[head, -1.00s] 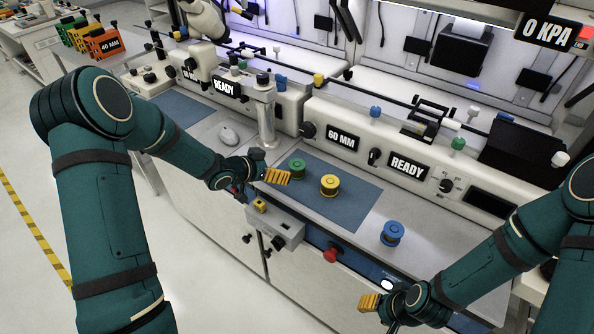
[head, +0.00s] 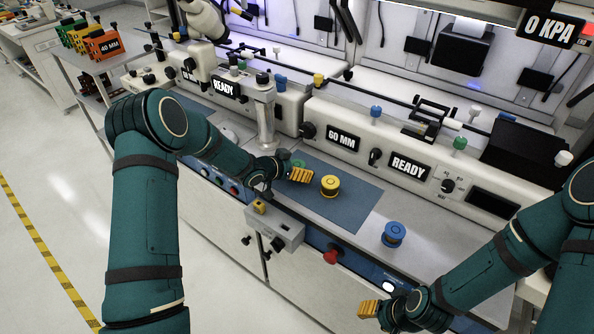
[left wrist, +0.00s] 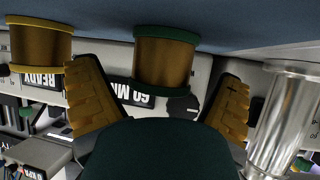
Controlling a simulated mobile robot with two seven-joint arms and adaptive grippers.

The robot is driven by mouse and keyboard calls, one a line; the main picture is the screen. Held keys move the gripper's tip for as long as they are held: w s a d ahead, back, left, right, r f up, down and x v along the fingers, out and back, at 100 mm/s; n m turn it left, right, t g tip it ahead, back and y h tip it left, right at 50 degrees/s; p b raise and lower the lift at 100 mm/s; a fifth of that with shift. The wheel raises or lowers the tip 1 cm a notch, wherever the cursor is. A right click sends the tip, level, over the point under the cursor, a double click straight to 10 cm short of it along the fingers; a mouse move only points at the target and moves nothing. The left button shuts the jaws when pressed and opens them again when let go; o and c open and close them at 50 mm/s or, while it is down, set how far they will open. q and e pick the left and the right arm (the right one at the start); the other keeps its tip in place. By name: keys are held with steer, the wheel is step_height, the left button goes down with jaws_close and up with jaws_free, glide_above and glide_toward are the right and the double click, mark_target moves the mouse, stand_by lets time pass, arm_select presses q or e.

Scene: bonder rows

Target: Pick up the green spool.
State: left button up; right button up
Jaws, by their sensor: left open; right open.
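The green spool (head: 298,163) stands on the blue mat (head: 345,208) in the head view, mostly hidden behind my left gripper (head: 300,175). In the left wrist view the green spool (left wrist: 163,62) has green flanges and a copper-coloured winding. It appears upside down between the two spread yellow fingers of my left gripper (left wrist: 165,100), with a gap on each side. My left gripper is open and empty. My right gripper (head: 368,309) is open and empty at the lower middle, away from the bench top.
A yellow spool (head: 330,186) stands close to the right of the green one and shows in the left wrist view (left wrist: 40,45). A blue spool (head: 393,234) stands further right. A metal post (head: 266,122) and the white console (head: 330,140) rise behind.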

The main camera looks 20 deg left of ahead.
arm_select(q)
steer(key=c, duration=1.4)
steer(key=shift+o, duration=0.2)
step_height(320, 180, up, 10)
steer(key=p, duration=0.2)
